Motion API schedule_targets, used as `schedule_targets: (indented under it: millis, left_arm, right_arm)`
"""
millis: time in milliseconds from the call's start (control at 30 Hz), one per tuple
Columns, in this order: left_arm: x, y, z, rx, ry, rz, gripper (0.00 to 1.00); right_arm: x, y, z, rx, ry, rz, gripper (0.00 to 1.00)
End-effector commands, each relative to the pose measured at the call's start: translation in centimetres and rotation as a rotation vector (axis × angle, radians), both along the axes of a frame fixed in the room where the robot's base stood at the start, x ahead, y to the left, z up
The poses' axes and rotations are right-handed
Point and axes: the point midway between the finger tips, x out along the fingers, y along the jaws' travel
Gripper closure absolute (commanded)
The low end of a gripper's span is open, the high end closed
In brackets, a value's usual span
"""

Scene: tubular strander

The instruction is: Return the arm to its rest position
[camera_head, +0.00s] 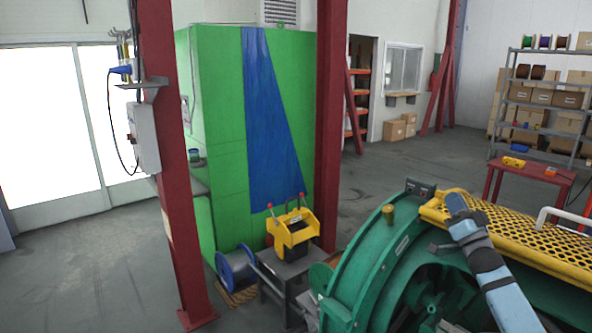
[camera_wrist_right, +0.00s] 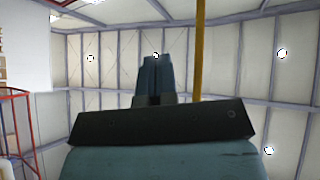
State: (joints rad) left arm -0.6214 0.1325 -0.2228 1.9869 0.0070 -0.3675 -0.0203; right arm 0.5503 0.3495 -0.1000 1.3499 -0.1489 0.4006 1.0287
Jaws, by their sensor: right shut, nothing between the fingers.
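My right arm comes in from the bottom right of the head view, and its gripper (camera_head: 455,202) points up in front of the yellow perforated guard of the green machine. I cannot tell from this view whether it touches the guard. In the right wrist view the blue-grey fingers of the right gripper (camera_wrist_right: 156,62) are together, with nothing between them, against the ceiling. My left arm and gripper are out of view.
The green machine (camera_head: 372,262) with its yellow guard (camera_head: 530,240) fills the lower right. A yellow-topped device (camera_head: 290,232) stands on a small grey stand. Red columns (camera_head: 163,130) rise at left and centre. A red table (camera_head: 530,176) stands at right. Open floor lies at left.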

Motion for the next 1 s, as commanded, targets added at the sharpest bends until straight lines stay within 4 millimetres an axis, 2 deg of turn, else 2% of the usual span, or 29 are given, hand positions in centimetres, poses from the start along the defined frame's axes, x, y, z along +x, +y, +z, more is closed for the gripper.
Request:
schedule_targets:
  millis: [100,200,500,600,767,867,967,1000]
  left_arm:
    - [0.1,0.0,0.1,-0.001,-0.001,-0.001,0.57]
    - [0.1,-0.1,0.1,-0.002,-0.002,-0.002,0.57]
    - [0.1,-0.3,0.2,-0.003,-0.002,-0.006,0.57]
    - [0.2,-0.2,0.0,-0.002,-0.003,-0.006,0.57]
    - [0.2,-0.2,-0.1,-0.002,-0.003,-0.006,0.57]
    - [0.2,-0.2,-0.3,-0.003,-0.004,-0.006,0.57]
    - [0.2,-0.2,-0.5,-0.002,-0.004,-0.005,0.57]
    - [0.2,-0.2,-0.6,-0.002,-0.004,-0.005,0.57]
  right_arm:
    - [2.0,-1.9,-2.6,-0.186,0.159,-0.254,1.00]
    - [2.9,-3.1,-4.8,-0.349,0.289,-0.397,1.00]
    - [3.6,-5.2,-10.6,-0.807,0.613,-0.572,1.00]
    - [1.4,-3.0,-15.1,-0.816,0.636,-0.527,1.00]
    - [-2.6,0.2,-21.1,-0.832,0.676,-0.459,1.00]
    - [-6.0,2.6,-25.4,-0.839,0.710,-0.406,1.00]
    - [-10.7,5.4,-30.1,-0.843,0.752,-0.343,1.00]
    - [-12.9,6.6,-32.0,-0.842,0.771,-0.315,1.00]
